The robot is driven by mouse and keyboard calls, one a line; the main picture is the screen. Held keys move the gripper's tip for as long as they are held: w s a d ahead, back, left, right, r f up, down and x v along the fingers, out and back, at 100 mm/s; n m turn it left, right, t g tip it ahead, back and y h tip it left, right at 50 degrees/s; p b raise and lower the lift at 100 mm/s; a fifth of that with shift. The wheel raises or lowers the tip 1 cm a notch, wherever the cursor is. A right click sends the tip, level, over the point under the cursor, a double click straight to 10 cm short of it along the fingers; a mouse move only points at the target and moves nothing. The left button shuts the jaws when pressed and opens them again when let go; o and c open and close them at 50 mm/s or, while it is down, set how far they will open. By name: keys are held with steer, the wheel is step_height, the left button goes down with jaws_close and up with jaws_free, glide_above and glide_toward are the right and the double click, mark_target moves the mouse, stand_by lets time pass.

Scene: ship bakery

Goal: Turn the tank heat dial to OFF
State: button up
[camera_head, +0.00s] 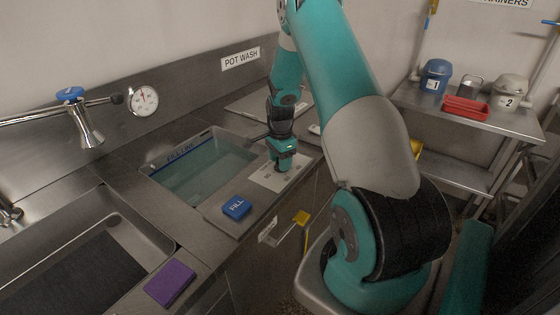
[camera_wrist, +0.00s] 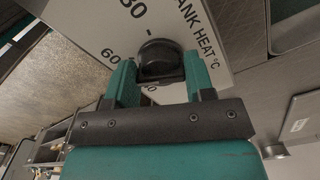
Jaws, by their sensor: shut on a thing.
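The tank heat dial (camera_wrist: 160,58) is a round black knob on a pale plate (camera_wrist: 215,40) in the wrist view. The plate reads "TANK HEAT °C" with 60 and another number beside the knob; the OFF mark is not visible. My gripper (camera_wrist: 157,80) has a green finger on each side of the knob and is shut on it. In the head view my gripper (camera_head: 283,165) reaches down to the plate (camera_head: 268,180) at the right end of the water tank (camera_head: 195,170). The knob is hidden there by the gripper.
A purple sponge (camera_head: 170,283) lies by the sink (camera_head: 112,222) at left. A shelf (camera_head: 480,117) with containers stands at right.

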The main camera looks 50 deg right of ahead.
steer(key=n+b, duration=0.1)
steer(key=n, duration=0.6)
steer(key=shift+s, duration=0.1)
steer(key=n+b, duration=0.1)
steer(key=n, duration=0.2)
steer(key=shift+n, duration=0.4)
steer(key=n, duration=0.3)
steer(key=shift+s+d+n, duration=0.1)
steer(key=shift+n, duration=0.2)
steer(key=n+b, duration=0.1)
steer(key=n, duration=0.4)
steer(key=shift+d+n, duration=0.15)
steer(key=shift+n, duration=0.15)
steer(key=n, duration=0.5)
steer(key=shift+d+n, duration=0.1)
steer(key=shift+n, duration=0.3)
steer(key=o, duration=0.9)
